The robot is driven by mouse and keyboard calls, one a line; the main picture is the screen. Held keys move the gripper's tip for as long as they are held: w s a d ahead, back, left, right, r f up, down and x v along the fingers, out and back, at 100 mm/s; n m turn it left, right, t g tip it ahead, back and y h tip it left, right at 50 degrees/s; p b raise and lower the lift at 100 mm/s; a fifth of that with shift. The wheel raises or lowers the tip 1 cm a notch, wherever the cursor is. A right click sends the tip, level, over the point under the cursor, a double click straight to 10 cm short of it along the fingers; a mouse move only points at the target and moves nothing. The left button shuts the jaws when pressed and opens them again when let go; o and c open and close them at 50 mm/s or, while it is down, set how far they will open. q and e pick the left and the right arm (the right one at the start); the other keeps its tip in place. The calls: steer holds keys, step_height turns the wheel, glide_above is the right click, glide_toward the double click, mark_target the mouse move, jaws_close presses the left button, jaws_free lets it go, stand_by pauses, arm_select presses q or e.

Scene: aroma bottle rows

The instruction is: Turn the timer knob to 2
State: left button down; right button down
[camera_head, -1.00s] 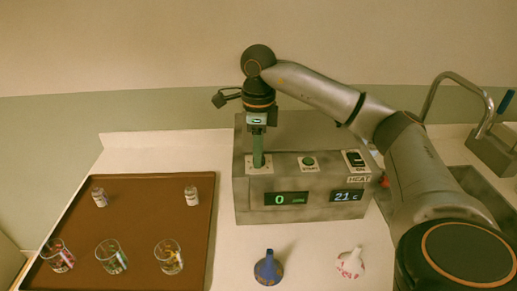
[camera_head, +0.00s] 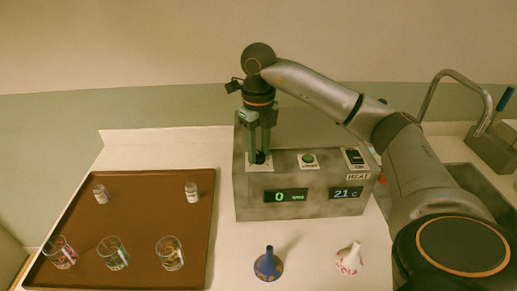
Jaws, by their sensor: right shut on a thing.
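A grey machine (camera_head: 306,205) stands on the counter. Its left display (camera_head: 286,196) reads 0 and its right display (camera_head: 347,192) reads 21 C. The dark timer knob (camera_head: 260,158) sits on a light plate at the machine's left top. My right gripper (camera_head: 260,154) points down over it, its two greenish fingers on either side, shut on the knob. The fingers hide part of the knob and its markings. My left gripper is not in view.
A green button (camera_head: 308,159) and a black HEAT switch (camera_head: 354,156) sit right of the knob. A brown tray (camera_head: 140,215) with glasses and small bottles lies left.

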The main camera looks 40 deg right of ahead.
mark_target(259, 155)
stand_by(0.3)
steer(key=c, duration=0.5)
jaws_free()
steer(key=shift+r, duration=0.1)
steer(key=shift+r, duration=6.2)
steer(key=shift+s+f, duration=0.1)
